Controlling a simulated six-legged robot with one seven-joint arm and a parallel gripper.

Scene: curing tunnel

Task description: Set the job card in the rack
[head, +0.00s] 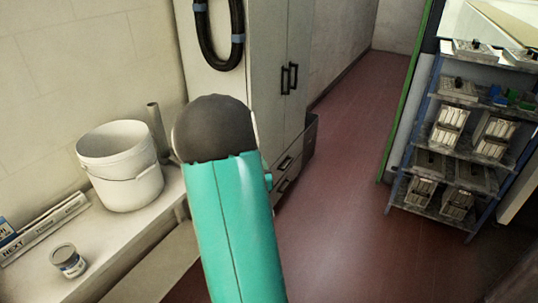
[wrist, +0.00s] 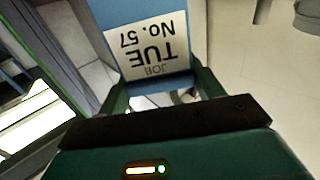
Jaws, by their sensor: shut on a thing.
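The job card (wrist: 150,45) is blue with a white label reading "JOB TUE No. 57", upside down in the wrist view. My gripper (wrist: 162,88) is shut on it, with a dark green finger at each side. The head view does not show the card or my gripper; my teal arm fills its middle. A long, low, pale rack (head: 45,229) lies on the ledge at the left of the head view. Its front is lettered, and "NEXT" can be read near the left end. A blue card with white (head: 5,231) shows at its left, cut by the picture edge.
A grey cabinet (head: 277,60) stands beyond. Loaded blue shelving (head: 460,150) is at right. The red floor (head: 345,180) between is clear.

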